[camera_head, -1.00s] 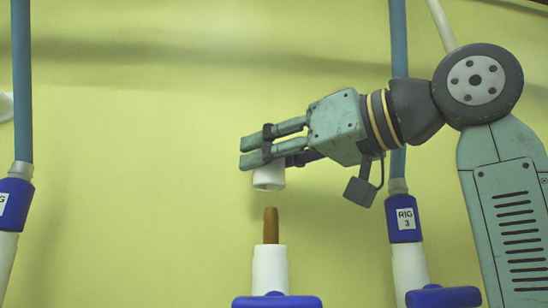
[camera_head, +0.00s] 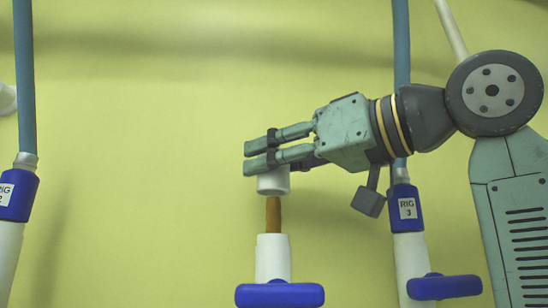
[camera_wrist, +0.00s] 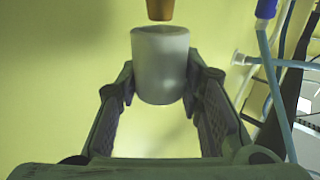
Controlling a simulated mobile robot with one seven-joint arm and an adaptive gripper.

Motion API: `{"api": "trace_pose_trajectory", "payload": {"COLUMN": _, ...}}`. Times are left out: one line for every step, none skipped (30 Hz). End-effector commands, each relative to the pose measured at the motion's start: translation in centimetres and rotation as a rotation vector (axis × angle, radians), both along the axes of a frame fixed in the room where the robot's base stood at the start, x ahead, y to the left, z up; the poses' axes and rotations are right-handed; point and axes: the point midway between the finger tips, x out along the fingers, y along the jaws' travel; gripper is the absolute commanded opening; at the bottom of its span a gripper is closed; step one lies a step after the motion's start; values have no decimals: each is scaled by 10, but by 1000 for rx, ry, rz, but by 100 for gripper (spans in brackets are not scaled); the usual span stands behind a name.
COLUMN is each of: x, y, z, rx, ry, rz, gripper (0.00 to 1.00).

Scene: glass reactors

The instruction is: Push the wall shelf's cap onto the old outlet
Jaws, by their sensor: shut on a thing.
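My gripper (camera_head: 262,158) is shut on a white cylindrical cap (camera_head: 273,182), which hangs below the fingertips in the head view. In the wrist view the cap (camera_wrist: 160,65) sits between the two fingers. The old outlet is an upright white pipe (camera_head: 272,257) with a narrower brown tip (camera_head: 273,213). The cap is directly above this tip and roughly in line with it. In the wrist view a thin gap shows between the cap and the brown tip (camera_wrist: 160,9). In the head view they seem to meet, so I cannot tell whether they touch.
A blue handle (camera_head: 280,295) crosses the outlet's lower part. A pipe labelled RIG 3 (camera_head: 407,208) with a blue hose stands to the right, behind my arm. Another blue-collared pipe (camera_head: 17,195) stands at far left. The wall between is clear.

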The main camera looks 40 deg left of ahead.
Motion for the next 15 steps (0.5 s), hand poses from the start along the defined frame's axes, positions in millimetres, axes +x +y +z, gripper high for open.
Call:
{"api": "trace_pose_trajectory", "payload": {"x": 0, "y": 0, "z": 0, "rx": 1, "ry": 0, "rz": 0, "gripper": 5}}
{"api": "trace_pose_trajectory", "payload": {"x": 0, "y": 0, "z": 0, "rx": 1, "ry": 0, "rz": 0, "gripper": 5}}
{"api": "trace_pose_trajectory", "payload": {"x": 0, "y": 0, "z": 0, "rx": 1, "ry": 0, "rz": 0, "gripper": 5}}
{"api": "trace_pose_trajectory", "payload": {"x": 0, "y": 0, "z": 0, "rx": 1, "ry": 0, "rz": 0, "gripper": 5}}
{"api": "trace_pose_trajectory", "payload": {"x": 0, "y": 0, "z": 0, "rx": 0, "ry": 0, "rz": 0, "gripper": 5}}
{"api": "trace_pose_trajectory", "payload": {"x": 0, "y": 0, "z": 0, "rx": 0, "ry": 0, "rz": 0, "gripper": 5}}
{"api": "trace_pose_trajectory", "payload": {"x": 0, "y": 0, "z": 0, "rx": 0, "ry": 0, "rz": 0, "gripper": 5}}
{"api": "trace_pose_trajectory", "payload": {"x": 0, "y": 0, "z": 0, "rx": 0, "ry": 1, "rz": 0, "gripper": 5}}
{"api": "trace_pose_trajectory", "payload": {"x": 0, "y": 0, "z": -1, "rx": 0, "ry": 0, "rz": 0, "gripper": 5}}
{"api": "trace_pose_trajectory", "payload": {"x": 0, "y": 0, "z": -1, "rx": 0, "ry": 1, "rz": 0, "gripper": 5}}
{"api": "trace_pose_trajectory", "payload": {"x": 0, "y": 0, "z": -1, "rx": 0, "ry": 1, "rz": 0, "gripper": 5}}
{"api": "trace_pose_trajectory", "payload": {"x": 0, "y": 0, "z": -2, "rx": 0, "ry": 1, "rz": 0, "gripper": 5}}
{"api": "trace_pose_trajectory", "payload": {"x": 0, "y": 0, "z": -2, "rx": 0, "ry": 1, "rz": 0, "gripper": 5}}
{"api": "trace_pose_trajectory", "payload": {"x": 0, "y": 0, "z": -3, "rx": 0, "ry": 1, "rz": 0, "gripper": 5}}
{"api": "trace_pose_trajectory", "payload": {"x": 0, "y": 0, "z": -4, "rx": 0, "ry": 1, "rz": 0, "gripper": 5}}
